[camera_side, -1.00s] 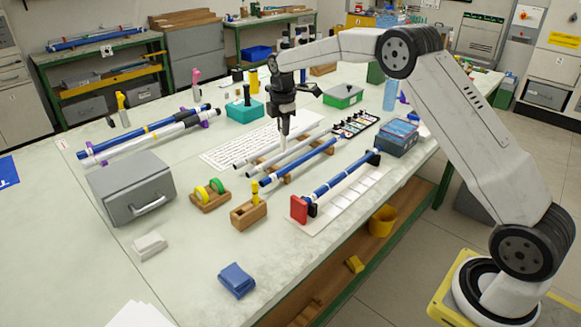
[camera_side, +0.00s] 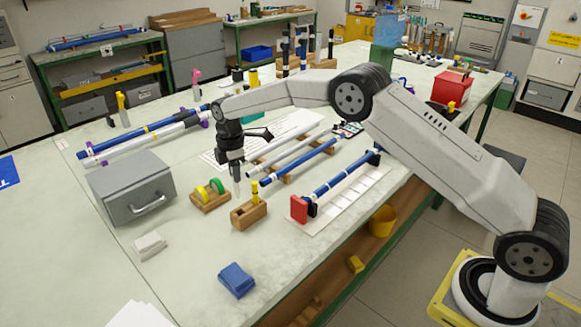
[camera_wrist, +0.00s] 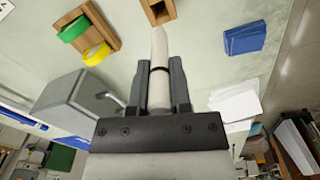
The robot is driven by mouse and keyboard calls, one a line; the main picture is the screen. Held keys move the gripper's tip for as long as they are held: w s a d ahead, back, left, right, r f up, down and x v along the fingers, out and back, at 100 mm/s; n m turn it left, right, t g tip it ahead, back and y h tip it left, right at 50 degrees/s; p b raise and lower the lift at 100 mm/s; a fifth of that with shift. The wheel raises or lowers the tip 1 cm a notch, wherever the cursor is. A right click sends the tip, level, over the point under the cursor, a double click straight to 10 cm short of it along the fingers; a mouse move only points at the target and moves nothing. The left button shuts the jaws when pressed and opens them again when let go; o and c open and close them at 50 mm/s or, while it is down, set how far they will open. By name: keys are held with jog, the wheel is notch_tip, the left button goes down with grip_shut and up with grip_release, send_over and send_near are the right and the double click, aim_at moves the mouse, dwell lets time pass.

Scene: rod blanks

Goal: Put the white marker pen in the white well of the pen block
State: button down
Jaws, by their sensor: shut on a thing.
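My gripper (camera_wrist: 160,85) is shut on the white marker pen (camera_wrist: 159,48), which points out beyond the fingers and has a dark band near them. In the side view my gripper (camera_side: 236,176) holds the pen roughly upright, its lower end above and slightly behind the wooden pen block (camera_side: 246,216). The pen is apart from the block. A yellow marker (camera_side: 255,191) stands in the block. In the wrist view the near part of the pen block (camera_wrist: 152,13) shows at the top edge, with a dark recess. The colour of the wells is too small to tell.
A wooden holder with green and yellow tape rolls (camera_side: 206,199) stands left of the block. A grey box (camera_side: 130,190) is farther left. Blue and white rods lie on supports (camera_side: 290,160) to the right. A blue cloth (camera_side: 237,280) lies in front; bare bench surrounds it.

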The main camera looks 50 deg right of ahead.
aim_at(237, 192)
jog(key=shift+f, duration=4.8)
jog(key=shift+f, duration=0.15)
jog(key=c, duration=0.5)
grip_release()
jog(key=shift+c, duration=0.2)
notch_tip(237, 192, up, 12)
jog(key=shift+r, duration=0.15)
jog(key=shift+s, duration=0.1)
